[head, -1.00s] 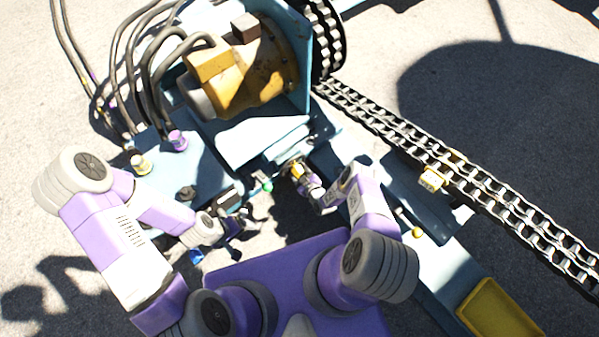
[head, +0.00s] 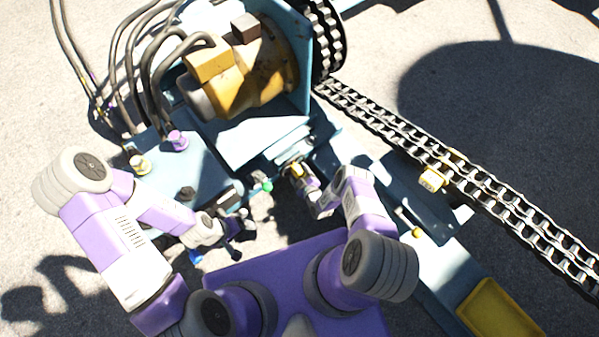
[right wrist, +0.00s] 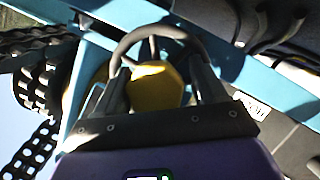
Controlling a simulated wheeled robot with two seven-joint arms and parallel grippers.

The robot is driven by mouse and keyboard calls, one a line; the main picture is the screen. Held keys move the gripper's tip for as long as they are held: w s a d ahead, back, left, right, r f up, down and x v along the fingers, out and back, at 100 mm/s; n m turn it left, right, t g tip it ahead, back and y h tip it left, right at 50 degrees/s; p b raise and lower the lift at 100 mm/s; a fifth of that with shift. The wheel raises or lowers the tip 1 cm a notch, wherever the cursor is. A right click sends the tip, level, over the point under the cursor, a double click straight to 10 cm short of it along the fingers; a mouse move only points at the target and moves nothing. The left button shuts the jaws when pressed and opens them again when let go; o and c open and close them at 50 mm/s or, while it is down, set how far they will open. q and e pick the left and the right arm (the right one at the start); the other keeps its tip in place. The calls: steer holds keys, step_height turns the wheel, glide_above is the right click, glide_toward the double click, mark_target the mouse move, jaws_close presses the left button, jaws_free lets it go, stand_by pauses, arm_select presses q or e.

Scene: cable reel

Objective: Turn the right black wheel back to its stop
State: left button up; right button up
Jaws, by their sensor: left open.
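In the right wrist view a black wheel (right wrist: 150,36) with a spoke lies at the fingertips of my right gripper (right wrist: 158,76). Its rim spans from one finger to the other. The fingers are apart, one at each side of the rim; I cannot tell whether they press on it. In the head view my right gripper (head: 298,176) is at the machine's front edge, and my arm hides most of the wheel there. My left gripper (head: 243,228) is open and empty, left of and nearer than the right one, in front of the panel.
A green ball (head: 267,186) sits between my grippers. A yellow tray (head: 495,308) is at lower right.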

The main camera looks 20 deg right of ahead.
mark_target(301, 176)
steer(key=shift+o, duration=0.8)
steer(key=shift+d+r, duration=0.1)
steer(key=shift+s+r, duration=0.1)
steer(key=shift+s, duration=0.05)
steer(key=p+v, duration=0.3)
steer(key=v, duration=0.3)
steer(key=shift+s, duration=0.6)
steer(key=shift+c, duration=0.2)
